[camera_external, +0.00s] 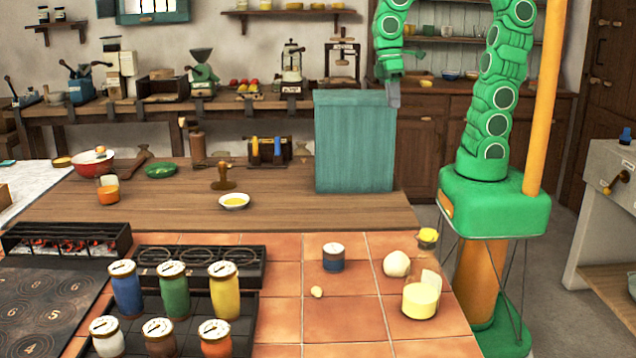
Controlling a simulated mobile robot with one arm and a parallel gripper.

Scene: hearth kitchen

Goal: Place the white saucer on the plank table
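My gripper (393,96) hangs pointing down at the right, in front of the top right of a teal box, well above and to the right of the white dish. Its grey fingers are small and seen from one side, so whether they are open is unclear. I see no saucer in them.
The tall teal box (354,145) stands on the table's right end. A red bowl (93,165), an orange cup (108,190) and a green dish (160,170) are at the left. Several jars (174,290) stand in front. The table's front right surface is clear.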

